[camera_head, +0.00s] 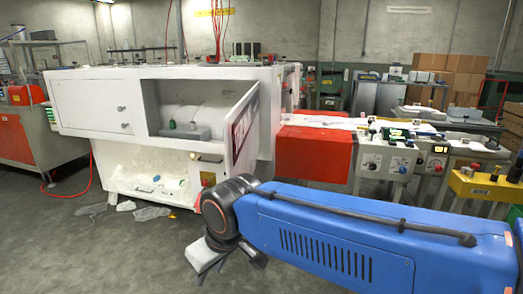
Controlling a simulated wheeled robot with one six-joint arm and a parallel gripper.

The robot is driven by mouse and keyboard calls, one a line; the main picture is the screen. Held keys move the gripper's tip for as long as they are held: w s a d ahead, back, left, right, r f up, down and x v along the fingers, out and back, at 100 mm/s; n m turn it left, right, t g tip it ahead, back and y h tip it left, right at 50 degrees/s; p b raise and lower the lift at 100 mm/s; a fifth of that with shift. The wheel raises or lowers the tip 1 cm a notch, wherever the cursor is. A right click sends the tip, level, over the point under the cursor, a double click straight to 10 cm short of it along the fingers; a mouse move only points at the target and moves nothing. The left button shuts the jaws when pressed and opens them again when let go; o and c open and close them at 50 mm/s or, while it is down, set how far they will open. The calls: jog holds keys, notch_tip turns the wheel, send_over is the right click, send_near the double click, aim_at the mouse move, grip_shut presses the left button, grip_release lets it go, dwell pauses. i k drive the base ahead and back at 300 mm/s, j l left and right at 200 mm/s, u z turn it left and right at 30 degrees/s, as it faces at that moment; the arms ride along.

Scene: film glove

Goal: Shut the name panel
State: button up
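The name panel (244,133) is a white hinged door with dark and red lettering on its outer face. It stands swung open at the right side of an upper compartment in the white machine cabinet (85,103). Inside the open compartment (190,95) are a grey object and a small green bottle. My gripper (206,262) hangs at the end of my blue arm, below and in front of the panel, apart from it. It points down and left. Its fingers are small and partly turned away, so I cannot tell whether they are open.
An open lower bay (150,178) holds loose items. A red box (314,153) stands right of the panel. Crumpled plastic film (152,213) lies on the floor. The front left floor is clear.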

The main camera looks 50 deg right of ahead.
aim_at(241, 126)
jog(key=k+l, duration=0.3)
jog(key=i+l+z, duration=0.55)
jog(key=i+l, duration=0.15)
jog(key=i, duration=0.1)
